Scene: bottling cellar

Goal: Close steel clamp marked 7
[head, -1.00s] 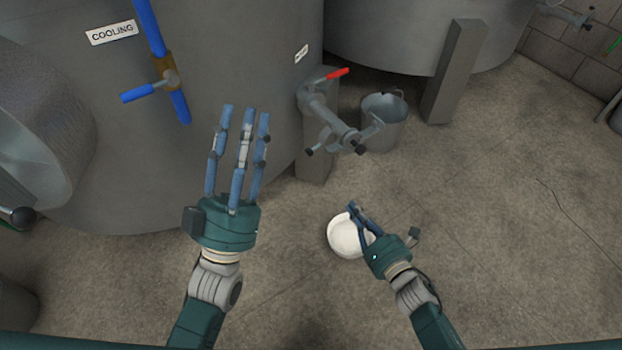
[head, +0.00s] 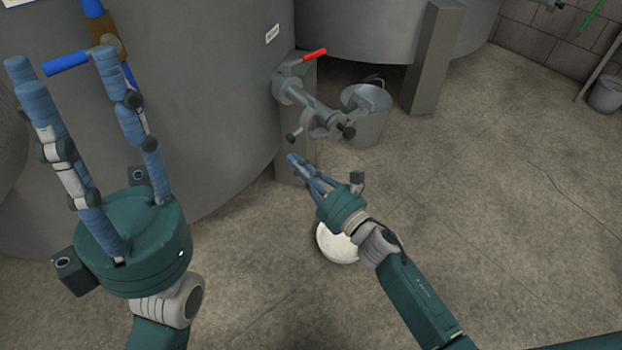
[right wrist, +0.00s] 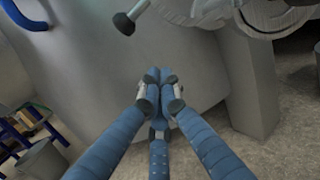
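A steel clamp (head: 322,123) with black-tipped arms sits at the end of the steel outlet pipe with a red-handled valve on the big grey tank; I cannot read a 7 on it. The clamp's metal also shows at the top of the right wrist view (right wrist: 205,9), with a black knob at its left. My right gripper (head: 293,161) is just below the clamp and apart from it. Its fingertips meet in the right wrist view (right wrist: 160,82), with nothing between them. My left gripper (head: 62,62) is large at the left, fingers spread and empty, before the tank.
The red valve handle (head: 315,55) is above the clamp. A metal bucket (head: 368,125) stands behind it, beside a grey support leg (head: 433,60). A white round thing (head: 336,246) lies on the floor under my right arm.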

